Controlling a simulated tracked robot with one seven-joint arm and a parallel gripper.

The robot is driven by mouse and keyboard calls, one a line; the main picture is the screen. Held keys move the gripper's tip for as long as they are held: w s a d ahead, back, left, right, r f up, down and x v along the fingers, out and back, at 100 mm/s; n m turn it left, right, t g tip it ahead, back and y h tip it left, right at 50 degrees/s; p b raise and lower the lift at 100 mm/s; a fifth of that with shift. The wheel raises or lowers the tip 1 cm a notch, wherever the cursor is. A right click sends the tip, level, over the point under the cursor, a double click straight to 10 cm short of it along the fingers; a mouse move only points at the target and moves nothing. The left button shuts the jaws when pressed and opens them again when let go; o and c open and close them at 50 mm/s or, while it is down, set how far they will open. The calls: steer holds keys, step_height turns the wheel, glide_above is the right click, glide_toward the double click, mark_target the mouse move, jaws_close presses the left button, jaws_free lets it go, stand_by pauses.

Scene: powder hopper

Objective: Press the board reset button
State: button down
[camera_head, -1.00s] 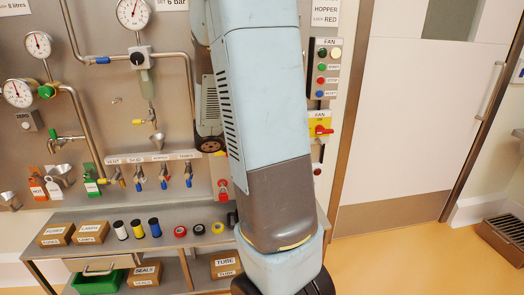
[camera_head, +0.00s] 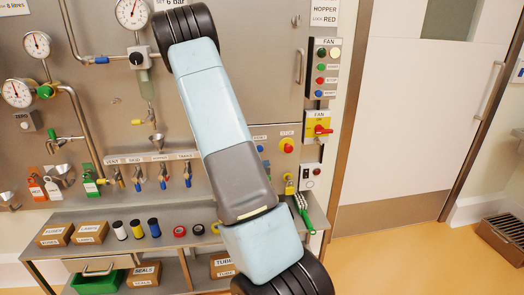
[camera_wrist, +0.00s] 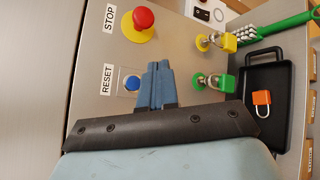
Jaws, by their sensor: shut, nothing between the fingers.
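The blue RESET button (camera_wrist: 131,82) sits on the grey board in the wrist view, with its label beside it. My gripper (camera_wrist: 159,66) is shut and empty, its blue fingers just to the right of the button in that view. I cannot tell whether the fingers touch the board.
A red STOP button (camera_wrist: 143,18) on a yellow base is close by. Yellow (camera_wrist: 229,42) and green (camera_wrist: 221,82) padlocks hang near my fingers. A black tray (camera_wrist: 284,52) holds an orange padlock (camera_wrist: 261,101). A green-handled brush (camera_wrist: 285,24) lies beyond.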

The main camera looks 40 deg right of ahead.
steer(key=w+d, duration=0.4)
steer(key=w, duration=0.3)
steer(key=shift+w+d, duration=0.25)
steer(key=shift+d, duration=0.05)
stand_by(0.3)
steer(key=shift+w, duration=0.15)
stand_by(2.0)
steer(key=shift+w+d+r, duration=0.1)
steer(key=shift+w+d, duration=0.1)
steer(key=shift+w, duration=0.1)
steer(key=shift+w+d, duration=0.2)
steer(key=shift+w, duration=0.1)
stand_by(0.8)
stand_by(0.3)
steer(key=shift+s+a, duration=0.45)
steer(key=shift+s, duration=0.2)
steer(key=shift+s+a, duration=0.45)
steer(key=shift+s, duration=0.25)
steer(key=shift+s+a, duration=0.4)
steer(key=shift+s, duration=0.35)
steer(key=shift+s+a, duration=0.45)
steer(key=shift+s, duration=0.25)
